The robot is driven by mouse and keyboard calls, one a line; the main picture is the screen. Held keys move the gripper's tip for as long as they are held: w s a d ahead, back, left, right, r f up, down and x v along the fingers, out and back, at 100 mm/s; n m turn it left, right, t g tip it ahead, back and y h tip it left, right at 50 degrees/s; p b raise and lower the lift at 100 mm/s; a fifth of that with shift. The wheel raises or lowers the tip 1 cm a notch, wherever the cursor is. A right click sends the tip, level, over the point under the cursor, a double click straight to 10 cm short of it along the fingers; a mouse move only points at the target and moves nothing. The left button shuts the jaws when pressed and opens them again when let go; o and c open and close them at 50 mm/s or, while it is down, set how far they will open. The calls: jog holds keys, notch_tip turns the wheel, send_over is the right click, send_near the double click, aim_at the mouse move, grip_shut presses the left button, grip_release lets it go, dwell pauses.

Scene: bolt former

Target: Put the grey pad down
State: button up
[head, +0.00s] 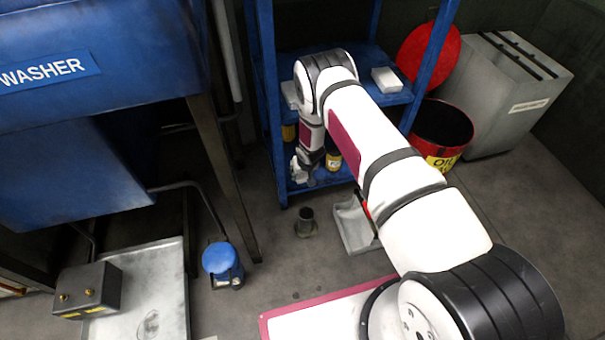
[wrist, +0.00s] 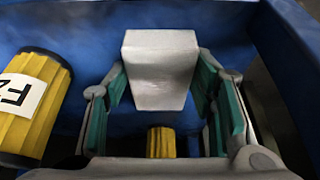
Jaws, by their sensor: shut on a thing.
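The grey pad (wrist: 160,70) is a pale block between my gripper's teal-lined fingers in the wrist view. My gripper (wrist: 161,88) is shut on it. In the head view my gripper (head: 303,168) reaches down into the blue rack (head: 268,95), at its lower shelf. The pad cannot be told apart from the gripper there. Blue shelf surface shows around the pad in the wrist view, but I cannot tell whether the pad touches it.
A yellow ribbed cylinder with a white label (wrist: 28,105) stands left of my gripper. Another yellow cylinder (wrist: 161,142) shows below the pad. A white block (head: 386,80) lies on the upper shelf. The rack's post (head: 432,65) and a red-rimmed drum (head: 443,125) are at right.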

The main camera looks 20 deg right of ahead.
jog(key=shift+f, duration=0.1)
jog(key=o, duration=1)
jog(key=p+v, duration=0.5)
jog(key=v, duration=0.7)
jog(key=shift+s, duration=0.1)
